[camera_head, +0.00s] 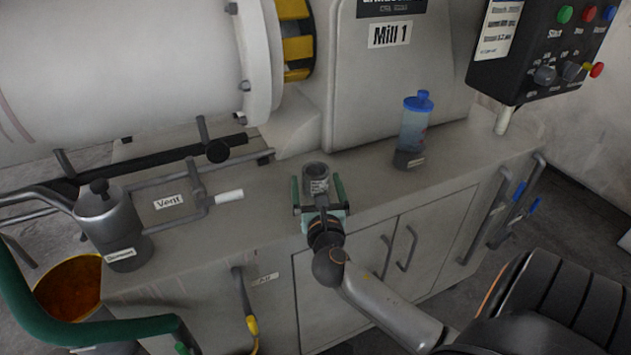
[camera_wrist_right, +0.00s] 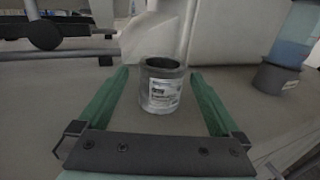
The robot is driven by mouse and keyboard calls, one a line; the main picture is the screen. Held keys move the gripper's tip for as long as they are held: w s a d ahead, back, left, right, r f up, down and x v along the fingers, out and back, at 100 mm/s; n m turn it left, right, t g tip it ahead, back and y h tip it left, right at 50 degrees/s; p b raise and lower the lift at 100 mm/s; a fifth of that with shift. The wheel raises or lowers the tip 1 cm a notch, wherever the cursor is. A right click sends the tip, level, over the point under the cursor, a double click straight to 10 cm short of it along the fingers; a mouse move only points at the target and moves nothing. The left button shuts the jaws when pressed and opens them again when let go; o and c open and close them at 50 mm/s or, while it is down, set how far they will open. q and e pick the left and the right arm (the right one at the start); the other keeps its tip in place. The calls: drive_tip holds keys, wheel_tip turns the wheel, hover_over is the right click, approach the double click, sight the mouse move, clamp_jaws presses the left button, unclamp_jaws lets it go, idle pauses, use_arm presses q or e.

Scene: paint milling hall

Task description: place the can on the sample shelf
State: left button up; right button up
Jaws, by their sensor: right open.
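The can (camera_head: 316,176) is a small grey open-topped cylinder with a white label, standing upright on the grey counter (camera_head: 262,222). It also shows in the right wrist view (camera_wrist_right: 162,86), between the two green fingers and toward their tips. My right gripper (camera_head: 317,190) is open around the can, one finger on each side. In the right wrist view gaps show between the can and both fingers. My left gripper is not in view. I cannot make out a sample shelf in these views.
A blue-lidded bottle (camera_head: 415,128) in a dark base stands right of the can. A grey canister (camera_head: 108,225) and vent pipes with a valve (camera_head: 200,195) are at left. The mill drum, panel and control box (camera_head: 540,45) rise behind. Cabinet doors and handles (camera_head: 407,248) are in front.

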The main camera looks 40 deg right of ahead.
sight(314, 164)
drive_tip(key=shift+w+d, duration=0.4)
drive_tip(key=shift+w, duration=0.1)
drive_tip(key=shift+b+x, duration=0.35)
drive_tip(key=shift+x, duration=2)
drive_tip(key=c, duration=1.5)
drive_tip(key=shift+o, duration=0.2)
drive_tip(key=shift+r+p, duration=0.3)
drive_tip(key=shift+r, duration=0.3)
wheel_tip(314, 164, up, 3)
drive_tip(key=shift+f+p, duration=0.2)
drive_tip(key=shift+p, duration=0.5)
use_arm(q)
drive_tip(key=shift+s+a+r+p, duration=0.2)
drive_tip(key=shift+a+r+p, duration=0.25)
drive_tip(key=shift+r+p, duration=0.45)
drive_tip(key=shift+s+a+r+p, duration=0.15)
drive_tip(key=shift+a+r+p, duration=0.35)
drive_tip(key=shift+p, duration=0.55)
use_arm(e)
drive_tip(key=s+a+r, duration=0.4)
drive_tip(key=s+r, duration=0.5)
drive_tip(key=s, duration=0.4)
drive_tip(key=shift+s+a, duration=0.2)
drive_tip(key=shift+a, duration=0.05)
